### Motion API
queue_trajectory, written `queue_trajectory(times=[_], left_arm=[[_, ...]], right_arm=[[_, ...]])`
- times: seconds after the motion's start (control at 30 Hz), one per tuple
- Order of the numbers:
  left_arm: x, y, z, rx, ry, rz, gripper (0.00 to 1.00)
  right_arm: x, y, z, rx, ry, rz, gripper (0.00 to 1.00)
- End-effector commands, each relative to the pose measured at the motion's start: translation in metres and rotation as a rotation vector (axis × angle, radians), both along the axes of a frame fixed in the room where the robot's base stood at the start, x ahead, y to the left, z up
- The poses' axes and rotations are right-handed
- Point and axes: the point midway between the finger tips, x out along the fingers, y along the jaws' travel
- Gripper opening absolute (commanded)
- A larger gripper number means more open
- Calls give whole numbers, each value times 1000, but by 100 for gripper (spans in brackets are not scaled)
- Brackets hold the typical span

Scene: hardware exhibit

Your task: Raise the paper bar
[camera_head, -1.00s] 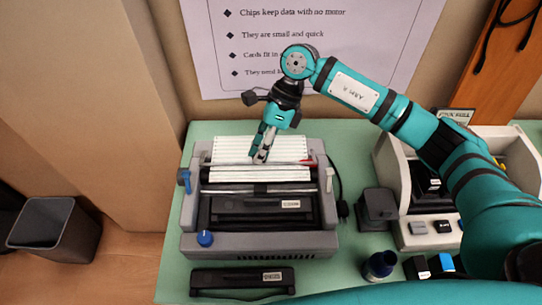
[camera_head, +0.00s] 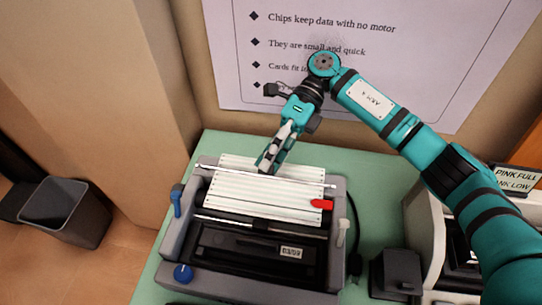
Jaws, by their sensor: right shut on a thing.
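A grey printer-like machine (camera_head: 172,238) stands on the green table. White lined paper (camera_head: 262,207) comes up through it. The thin metal paper bar (camera_head: 305,182) crosses the upper part of the paper, above a red tab (camera_head: 322,204). My right gripper (camera_head: 267,166) reaches down from above, and its fingers are shut on the paper bar near its middle. The fingers hide the gripped part. My left gripper is out of view.
The machine has a blue lever (camera_head: 176,200), a blue knob (camera_head: 183,272) and a pale lever (camera_head: 342,232). A dark box (camera_head: 396,274) and a light-coloured stand (camera_head: 424,235) are to the right. A poster (camera_head: 340,75) hangs behind. A bin (camera_head: 66,212) stands on the floor at left.

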Motion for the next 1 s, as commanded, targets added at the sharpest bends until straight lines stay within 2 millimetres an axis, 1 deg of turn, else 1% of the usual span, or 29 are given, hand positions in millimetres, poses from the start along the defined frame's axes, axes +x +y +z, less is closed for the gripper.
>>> queue_trajectory(times=[0.03,0.23,0.5,0.53,0.7,1.0], left_arm=[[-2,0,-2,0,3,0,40],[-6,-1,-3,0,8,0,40],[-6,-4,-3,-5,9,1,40],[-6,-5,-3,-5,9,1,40],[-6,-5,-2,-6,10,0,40],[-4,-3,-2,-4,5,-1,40]], right_arm=[[0,-1,-2,-3,9,-2,0],[-1,-1,-2,-1,23,-3,0],[0,-1,-1,0,23,-4,0],[0,-1,-1,0,22,-5,9],[0,0,-1,1,21,-4,31],[-1,0,2,3,19,-3,31]])
